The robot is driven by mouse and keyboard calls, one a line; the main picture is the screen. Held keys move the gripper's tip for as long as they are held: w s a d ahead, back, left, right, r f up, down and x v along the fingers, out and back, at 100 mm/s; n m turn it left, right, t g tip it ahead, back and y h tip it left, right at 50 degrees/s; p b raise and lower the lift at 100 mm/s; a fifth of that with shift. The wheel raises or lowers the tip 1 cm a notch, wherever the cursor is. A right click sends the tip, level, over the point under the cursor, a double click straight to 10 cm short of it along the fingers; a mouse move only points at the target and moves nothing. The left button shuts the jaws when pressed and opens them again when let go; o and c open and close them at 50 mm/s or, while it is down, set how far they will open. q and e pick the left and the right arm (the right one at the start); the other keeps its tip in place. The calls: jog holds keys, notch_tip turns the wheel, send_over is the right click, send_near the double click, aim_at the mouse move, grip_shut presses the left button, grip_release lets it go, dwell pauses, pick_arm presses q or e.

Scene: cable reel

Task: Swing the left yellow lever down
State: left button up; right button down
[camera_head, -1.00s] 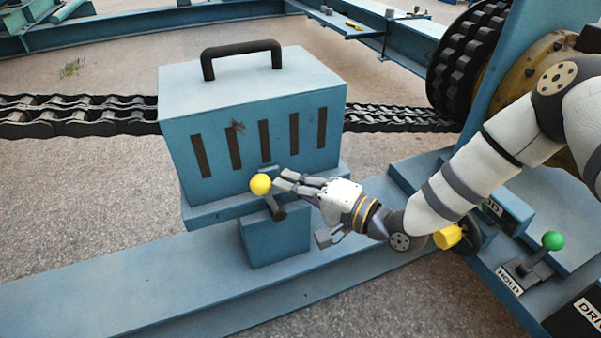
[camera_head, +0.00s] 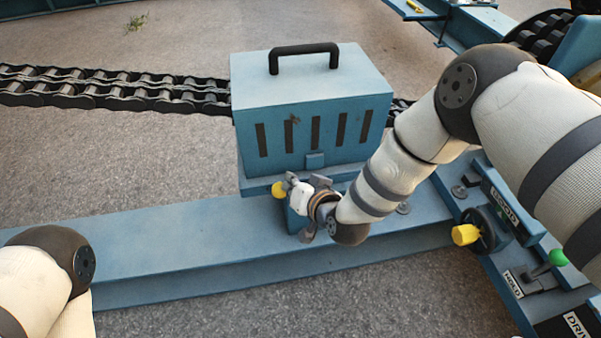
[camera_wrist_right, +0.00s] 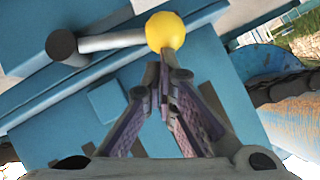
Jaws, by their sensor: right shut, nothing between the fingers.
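The left yellow lever has a round yellow knob (camera_head: 279,189) and sits low on the front of the blue slotted box. In the right wrist view its knob (camera_wrist_right: 165,30) is at the top centre, and its grey rod (camera_wrist_right: 112,41) runs left to a dark pivot. My right gripper (camera_head: 289,186) is shut and empty beside the knob. In the wrist view its closed fingertips (camera_wrist_right: 163,66) reach the knob's lower edge; I cannot tell whether they touch. In the head view the gripper and wrist hide the rod. My left gripper is out of view.
The blue box (camera_head: 310,95) has a black top handle and stands on a long blue beam (camera_head: 180,235). A heavy chain (camera_head: 120,90) runs behind it. At right are a yellow knob (camera_head: 466,234) on a dark wheel and a green-knobbed lever (camera_head: 558,258) by a HOLD label.

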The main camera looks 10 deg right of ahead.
aim_at(283, 192)
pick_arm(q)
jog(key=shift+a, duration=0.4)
pick_arm(e)
jog(key=shift+a+f+h, duration=0.4)
jog(key=shift+a+f, duration=0.6)
jog(key=shift+f, duration=0.3)
pick_arm(q)
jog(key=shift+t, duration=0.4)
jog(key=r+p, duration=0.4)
jog(key=p, duration=0.1)
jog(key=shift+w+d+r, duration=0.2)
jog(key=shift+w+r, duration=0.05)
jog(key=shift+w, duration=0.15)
pick_arm(e)
jog(key=w+a+r+v, duration=0.1)
jog(key=r+v, duration=0.1)
jog(key=v, duration=1)
jog(key=shift+r, duration=0.5)
jog(key=shift+s, duration=0.15)
